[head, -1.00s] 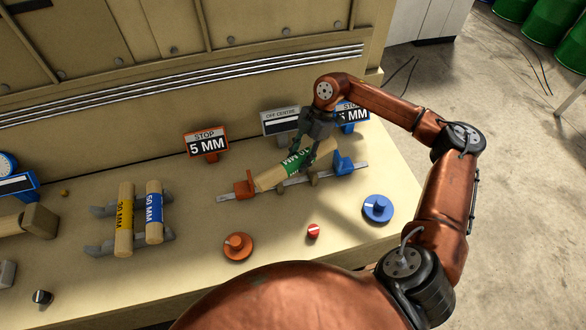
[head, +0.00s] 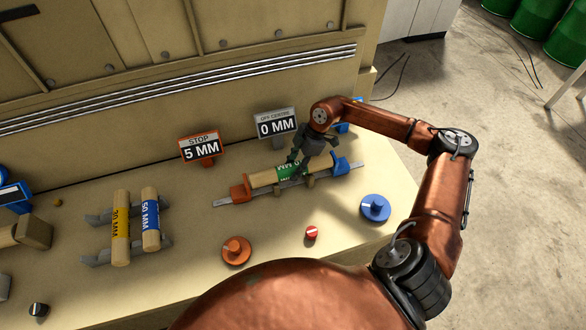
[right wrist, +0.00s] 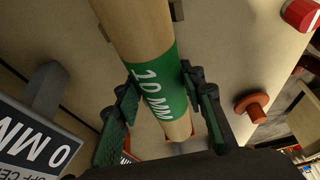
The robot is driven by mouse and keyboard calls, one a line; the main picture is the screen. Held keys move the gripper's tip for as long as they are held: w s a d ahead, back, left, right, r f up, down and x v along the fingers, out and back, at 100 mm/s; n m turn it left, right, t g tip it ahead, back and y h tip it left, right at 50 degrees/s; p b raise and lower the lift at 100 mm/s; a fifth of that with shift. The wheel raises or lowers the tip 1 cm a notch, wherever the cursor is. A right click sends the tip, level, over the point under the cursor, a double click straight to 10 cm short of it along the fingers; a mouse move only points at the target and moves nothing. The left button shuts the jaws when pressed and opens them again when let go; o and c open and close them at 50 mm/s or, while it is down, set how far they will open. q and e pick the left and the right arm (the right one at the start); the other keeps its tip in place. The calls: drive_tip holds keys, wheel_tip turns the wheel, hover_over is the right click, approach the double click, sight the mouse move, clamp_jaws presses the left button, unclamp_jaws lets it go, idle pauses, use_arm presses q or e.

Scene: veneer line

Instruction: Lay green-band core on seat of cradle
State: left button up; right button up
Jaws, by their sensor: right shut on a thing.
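The green-band core (head: 268,175) is a pale wooden cylinder with a green band. It lies along the cradle (head: 224,201), a metal rail with an orange stop (head: 240,189) at its left end and a blue stop (head: 341,164) at its right. My right gripper (head: 302,168) is shut on the core around its band. In the right wrist view the fingers (right wrist: 160,100) straddle the green band (right wrist: 158,88), marked 10 MM. The core looks level and at the seat; whether it bears on the seat is hidden. My left gripper is not in view.
Yellow-band (head: 121,228) and blue-band (head: 151,219) cores lie on a grey rack (head: 98,260) at left. An orange knob (head: 236,250), red button (head: 311,233) and blue knob (head: 375,208) stand in front. A 5 MM sign (head: 202,149) and 0 MM sign (head: 277,125) stand behind.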

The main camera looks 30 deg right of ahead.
drive_tip(key=shift+w+f, duration=0.1)
drive_tip(key=shift+f, duration=0.35)
drive_tip(key=shift+f, duration=0.1)
drive_tip(key=o, duration=1.4)
drive_tip(key=shift+f, duration=0.15)
drive_tip(key=shift+o, duration=0.2)
drive_tip(key=v, duration=1.2)
drive_tip(key=shift+r+b, duration=0.25)
drive_tip(key=shift+b, duration=0.15)
